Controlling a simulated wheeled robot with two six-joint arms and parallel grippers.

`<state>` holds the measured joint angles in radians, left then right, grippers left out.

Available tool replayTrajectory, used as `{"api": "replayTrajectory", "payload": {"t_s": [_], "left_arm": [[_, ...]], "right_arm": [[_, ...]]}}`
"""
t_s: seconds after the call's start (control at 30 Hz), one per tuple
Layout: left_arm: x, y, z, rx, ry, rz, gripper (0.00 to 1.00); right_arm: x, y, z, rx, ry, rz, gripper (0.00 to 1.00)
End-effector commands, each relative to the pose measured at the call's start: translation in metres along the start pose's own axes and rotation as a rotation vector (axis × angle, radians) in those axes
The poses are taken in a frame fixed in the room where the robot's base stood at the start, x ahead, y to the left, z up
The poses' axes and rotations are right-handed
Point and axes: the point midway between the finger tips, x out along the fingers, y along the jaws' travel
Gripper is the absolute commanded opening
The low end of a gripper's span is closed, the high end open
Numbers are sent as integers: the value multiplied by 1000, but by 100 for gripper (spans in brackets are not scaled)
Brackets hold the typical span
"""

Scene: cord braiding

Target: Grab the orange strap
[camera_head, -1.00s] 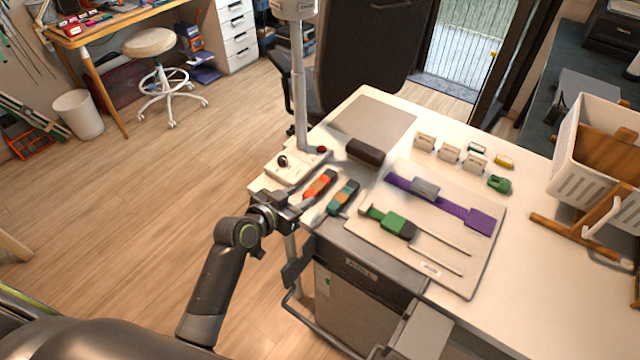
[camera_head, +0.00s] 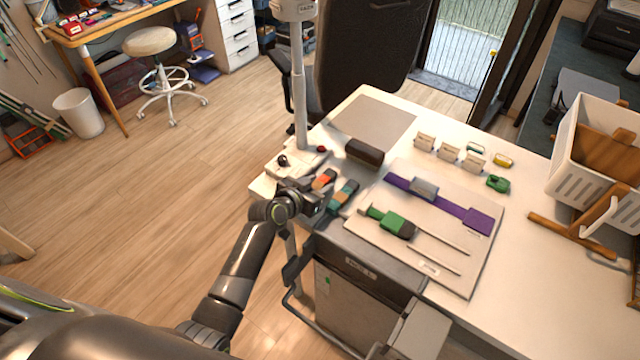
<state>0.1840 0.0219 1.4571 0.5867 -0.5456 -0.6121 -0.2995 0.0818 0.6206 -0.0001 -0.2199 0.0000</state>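The orange strap (camera_head: 325,179) is a short orange-and-dark piece near the left edge of the white table (camera_head: 560,265). My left gripper (camera_head: 318,192) is at the strap and covers its near part. From this view I cannot tell whether the fingers are open, shut, or touching the strap. A teal strap with an orange-brown end (camera_head: 343,196) lies just right of it. My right gripper is not in view.
A board (camera_head: 371,246) with purple (camera_head: 477,221) and green (camera_head: 393,223) straps lies to the right. A dark brown block (camera_head: 365,152) lies behind the orange strap. A pole (camera_head: 299,100) stands at the table's left corner. A white basket (camera_head: 574,185) stands far right.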

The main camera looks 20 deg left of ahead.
Motion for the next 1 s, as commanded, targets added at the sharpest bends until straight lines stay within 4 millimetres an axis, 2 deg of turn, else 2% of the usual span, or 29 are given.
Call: {"api": "replayTrajectory", "payload": {"t_s": [0.2,0.47,0.5,0.77,0.87,1.0], "left_arm": [[0,0,0,0,0,0,40],[0,0,0,0,0,0,7],[0,0,0,1,1,0,6],[-1,0,-5,2,3,0,6],[-6,0,-17,3,4,0,6],[-16,0,-43,5,7,0,6]], "right_arm": [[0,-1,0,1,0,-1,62],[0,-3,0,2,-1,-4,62],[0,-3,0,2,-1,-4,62],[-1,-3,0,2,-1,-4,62],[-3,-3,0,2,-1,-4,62],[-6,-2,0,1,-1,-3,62]]}}
